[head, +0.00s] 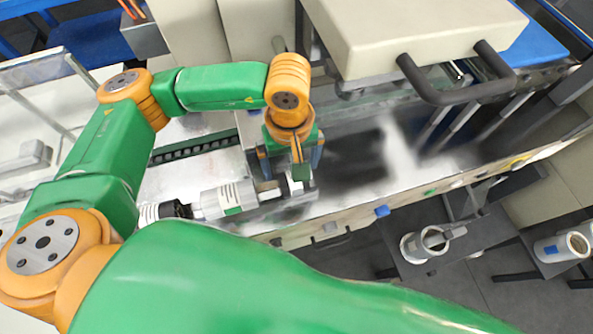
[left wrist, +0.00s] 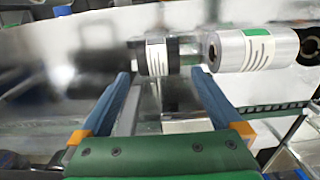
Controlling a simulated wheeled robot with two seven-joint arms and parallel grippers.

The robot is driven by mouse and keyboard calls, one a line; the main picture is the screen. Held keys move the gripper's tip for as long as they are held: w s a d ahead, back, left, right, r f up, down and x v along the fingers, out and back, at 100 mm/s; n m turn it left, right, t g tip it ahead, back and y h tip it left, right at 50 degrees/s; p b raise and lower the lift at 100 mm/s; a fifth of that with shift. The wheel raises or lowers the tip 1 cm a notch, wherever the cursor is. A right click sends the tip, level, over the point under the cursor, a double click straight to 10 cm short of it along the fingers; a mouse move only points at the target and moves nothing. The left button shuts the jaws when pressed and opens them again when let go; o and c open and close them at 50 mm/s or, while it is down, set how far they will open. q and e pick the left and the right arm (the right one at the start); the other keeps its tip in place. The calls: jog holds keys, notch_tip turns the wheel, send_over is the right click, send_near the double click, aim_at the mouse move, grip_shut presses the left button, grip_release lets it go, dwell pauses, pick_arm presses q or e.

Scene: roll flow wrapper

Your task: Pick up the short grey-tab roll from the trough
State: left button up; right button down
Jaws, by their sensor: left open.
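A short roll (head: 296,188) with a white label and dark ends lies at the right end of the row of rolls along the trough. In the left wrist view the short roll (left wrist: 156,57) lies just ahead of the fingers, between their tips; I cannot make out a grey tab. My left gripper (head: 290,174) is open above it, pointing down, and partly hides it. The left gripper (left wrist: 164,78) holds nothing in the left wrist view. A longer clear roll with a green tab (head: 227,199) lies beside the short one, and also shows in the left wrist view (left wrist: 255,50).
A dark-ended striped roll (head: 150,212) lies farther left, partly behind my arm. A beige machine head (head: 410,30) with a black handle (head: 455,95) overhangs the bench at upper right. Two rolls on stands (head: 425,244) (head: 562,247) stand at lower right. The metal bench right of the gripper is bare.

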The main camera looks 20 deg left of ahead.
pick_arm(q)
jog(key=f, duration=0.2)
jog(key=f+p, duration=0.1)
jog(key=f, duration=0.1)
jog(key=shift+s+d+f, duration=0.15)
jog(key=shift+s, duration=0.05)
jog(key=shift+w+f, duration=0.1)
jog(key=shift+f, duration=0.2)
jog(key=c, duration=1.4)
jog(key=shift+r, duration=0.15)
